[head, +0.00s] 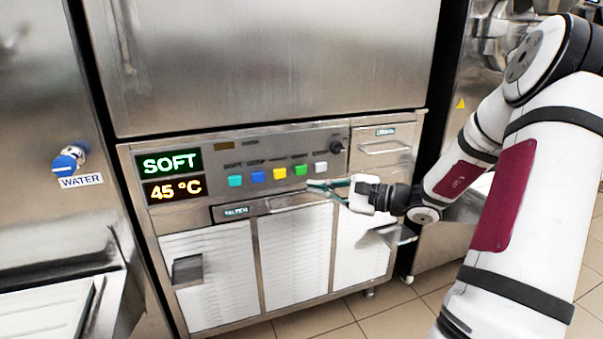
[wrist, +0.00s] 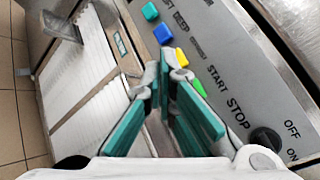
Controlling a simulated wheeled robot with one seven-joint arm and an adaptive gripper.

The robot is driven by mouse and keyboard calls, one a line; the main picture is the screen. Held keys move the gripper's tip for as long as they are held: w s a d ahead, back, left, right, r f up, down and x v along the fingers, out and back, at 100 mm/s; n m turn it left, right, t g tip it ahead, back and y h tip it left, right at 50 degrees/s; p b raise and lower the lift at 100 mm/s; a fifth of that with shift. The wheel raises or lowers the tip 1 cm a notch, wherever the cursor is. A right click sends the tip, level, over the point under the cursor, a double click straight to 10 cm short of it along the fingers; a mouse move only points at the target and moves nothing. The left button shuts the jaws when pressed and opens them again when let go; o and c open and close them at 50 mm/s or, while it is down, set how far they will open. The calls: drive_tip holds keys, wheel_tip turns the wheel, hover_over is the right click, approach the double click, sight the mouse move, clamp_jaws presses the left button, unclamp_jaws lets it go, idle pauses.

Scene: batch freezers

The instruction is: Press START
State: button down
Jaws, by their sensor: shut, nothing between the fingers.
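The START button is the green button (head: 300,170) on the grey control panel, fourth in a row of coloured buttons. In the wrist view the green button (wrist: 199,88) shows beside the START label (wrist: 215,78), partly hidden by my fingers. My gripper (head: 312,185) is shut and empty, its teal fingertips just below and right of the green button in the head view. In the wrist view my gripper (wrist: 172,78) reaches toward the panel's lower edge. I see no clear contact with the button.
Neighbouring buttons are teal (head: 235,181), blue (head: 258,177), yellow (head: 280,173) and white (head: 321,167). A black knob (head: 337,147) is at the right. A display (head: 171,163) reads SOFT. A drawer handle (head: 300,200) lies just below my fingers.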

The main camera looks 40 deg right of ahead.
sight(306, 173)
drive_tip(key=shift+w+d, duration=0.35)
drive_tip(key=shift+w, duration=0.75)
drive_tip(key=shift+w+d, duration=0.3)
drive_tip(key=shift+w, duration=0.8)
drive_tip(key=shift+w+d, duration=0.35)
drive_tip(key=shift+w, duration=0.75)
drive_tip(key=shift+w, duration=0.1)
drive_tip(key=shift+w, duration=0.3)
drive_tip(key=shift+w+d, duration=0.25)
drive_tip(key=shift+w, duration=0.25)
drive_tip(key=shift+s, duration=0.1)
drive_tip(key=shift+s+a, duration=0.3)
drive_tip(key=shift+s, duration=0.5)
drive_tip(key=shift+s, duration=0.1)
drive_tip(key=shift+s+a, duration=0.25)
drive_tip(key=shift+s, duration=0.5)
drive_tip(key=shift+s+a, duration=0.2)
drive_tip(key=shift+s, duration=0.6)
drive_tip(key=shift+s+a, duration=0.25)
drive_tip(key=shift+s, duration=0.5)
